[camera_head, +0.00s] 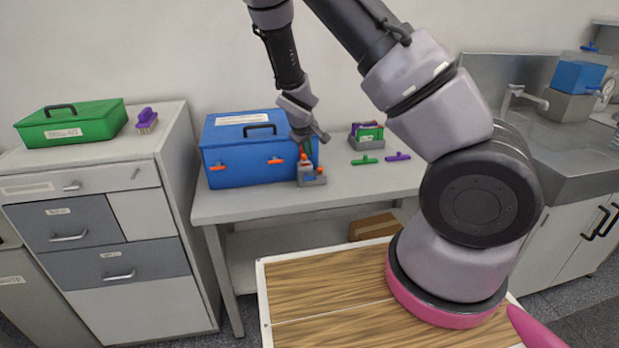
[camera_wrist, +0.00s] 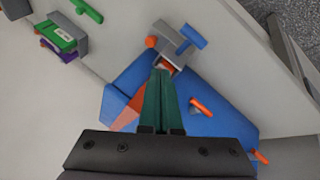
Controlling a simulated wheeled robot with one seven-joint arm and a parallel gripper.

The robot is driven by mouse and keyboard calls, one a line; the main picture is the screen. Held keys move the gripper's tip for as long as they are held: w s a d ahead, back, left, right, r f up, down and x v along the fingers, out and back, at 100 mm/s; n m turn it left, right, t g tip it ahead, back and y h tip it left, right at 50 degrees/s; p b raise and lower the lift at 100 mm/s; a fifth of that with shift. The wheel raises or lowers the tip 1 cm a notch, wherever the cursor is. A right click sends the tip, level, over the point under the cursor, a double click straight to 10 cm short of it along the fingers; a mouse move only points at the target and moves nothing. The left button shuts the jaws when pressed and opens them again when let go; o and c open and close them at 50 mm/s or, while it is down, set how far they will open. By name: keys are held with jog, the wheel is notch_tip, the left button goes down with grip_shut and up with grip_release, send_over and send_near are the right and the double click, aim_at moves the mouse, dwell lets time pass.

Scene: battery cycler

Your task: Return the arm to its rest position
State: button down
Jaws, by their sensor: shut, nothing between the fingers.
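My arm reaches up from its pink-ringed base and bends over toward the white bench at the back. My gripper (camera_head: 304,147) points down in front of the blue box, above a small grey fixture (camera_head: 311,172) with orange and blue parts. In the wrist view my gripper (camera_wrist: 162,76) shows its green fingers together with nothing visible between them. Their tips appear over or close to the grey fixture (camera_wrist: 172,42); whether they touch it I cannot tell.
The blue box (camera_head: 236,165) with orange latches stands right behind my gripper. A grey holder (camera_head: 366,144) and green and purple clips (camera_head: 397,156) lie to the right on the bench (camera_head: 240,204). A drawer cabinet (camera_head: 120,240) with a green case (camera_head: 72,125) stands left.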

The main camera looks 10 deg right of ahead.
jog(key=shift+r, duration=0.1)
jog(key=s+d+r+m+y, duration=0.15)
jog(key=s+r, duration=0.25)
jog(key=r, duration=0.4)
jog(key=s+d+r+m+y, duration=0.1)
jog(key=s+d+r+m, duration=0.2)
jog(key=r, duration=0.5)
jog(key=s+d+r+m+y, duration=0.1)
jog(key=s+r+m+y, duration=0.15)
jog(key=s+r, duration=0.4)
jog(key=s+r+m+t, duration=0.1)
jog(key=s+r+m, duration=0.1)
jog(key=s+r, duration=1)
jog(key=shift+s+d+r+m, duration=0.2)
jog(key=shift+s+r+m, duration=0.2)
jog(key=shift+s, duration=1.55)
